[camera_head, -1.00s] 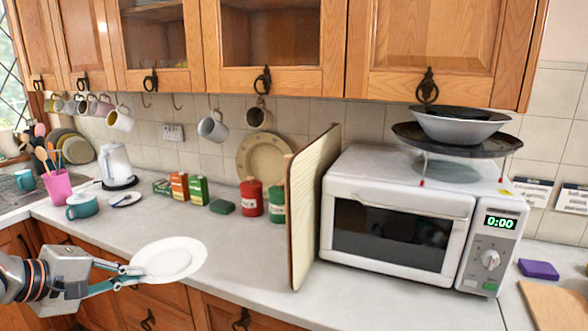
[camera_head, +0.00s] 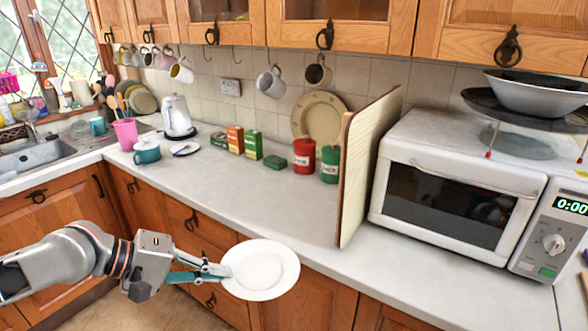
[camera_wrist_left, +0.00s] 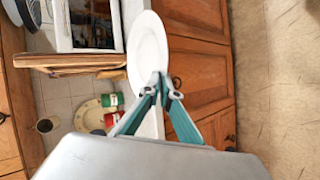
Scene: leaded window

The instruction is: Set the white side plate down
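The white side plate (camera_head: 264,268) is held by its left rim in my left gripper (camera_head: 222,271). The gripper is shut on the rim, and the plate is held out with its upper face showing in the head view. In that view it overlaps the front edge of the pale worktop (camera_head: 235,190), with cupboard doors behind its lower part. In the left wrist view, the plate (camera_wrist_left: 148,52) shows beyond the fingertips (camera_wrist_left: 164,86), which meet at its edge. No support shows under it. My right gripper is not in view.
A tall board (camera_head: 365,165) stands on the worktop beside the microwave (camera_head: 455,190). The worktop's front middle is clear.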

